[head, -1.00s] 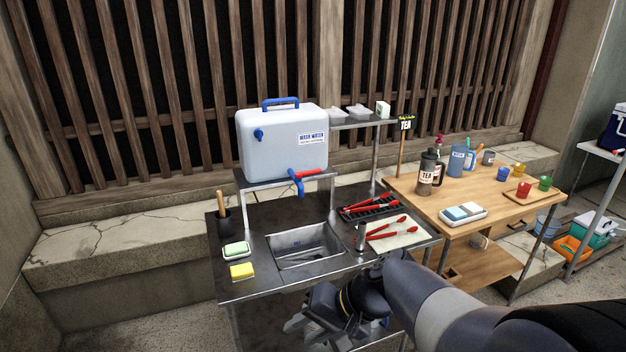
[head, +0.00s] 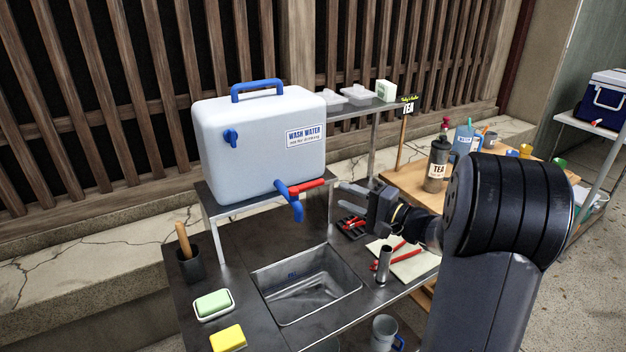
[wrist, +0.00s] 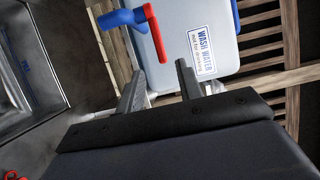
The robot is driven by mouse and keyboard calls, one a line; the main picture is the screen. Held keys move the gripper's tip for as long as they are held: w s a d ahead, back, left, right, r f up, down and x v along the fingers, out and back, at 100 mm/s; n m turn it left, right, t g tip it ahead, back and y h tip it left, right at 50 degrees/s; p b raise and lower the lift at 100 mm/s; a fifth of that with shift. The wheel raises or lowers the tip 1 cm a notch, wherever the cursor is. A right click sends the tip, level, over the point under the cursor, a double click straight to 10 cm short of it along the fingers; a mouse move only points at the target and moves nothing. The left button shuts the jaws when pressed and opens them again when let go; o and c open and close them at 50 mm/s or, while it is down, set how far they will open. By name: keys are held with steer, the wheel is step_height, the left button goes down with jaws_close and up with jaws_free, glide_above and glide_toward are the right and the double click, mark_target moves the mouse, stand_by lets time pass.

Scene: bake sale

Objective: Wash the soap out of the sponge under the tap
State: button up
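A yellow sponge (head: 228,338) lies on the dark counter at the front left, beside a green soap bar (head: 212,303) in a white dish. The wash water container (head: 262,140) stands on a raised stand behind the sink. Its blue tap (head: 290,200) with a red lever (head: 308,184) hangs over the back of the metal sink (head: 305,283). My gripper (head: 352,202) is open and empty, to the right of the tap and apart from it. In the wrist view, the tap (wrist: 125,18) and red lever (wrist: 156,32) show beyond the two spread fingers (wrist: 158,80).
A dark pot with a wooden handle (head: 191,265) stands at the counter's left. Red tongs (head: 385,260), a tray and a metal cylinder (head: 384,265) are right of the sink. A tea bottle (head: 437,165) stands on the wooden table. A shelf (head: 365,110) runs behind.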

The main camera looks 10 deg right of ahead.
mark_target(317, 186)
steer(key=p+x, duration=0.2)
steer(key=x, duration=0.6)
steer(key=shift+w+a+r+p, duration=0.15)
steer(key=shift+w+a+p, duration=0.15)
steer(key=shift+a, duration=0.1)
steer(key=shift+w+a, duration=0.35)
steer(key=shift+w, duration=0.05)
steer(key=shift+c, duration=0.5)
jaws_close()
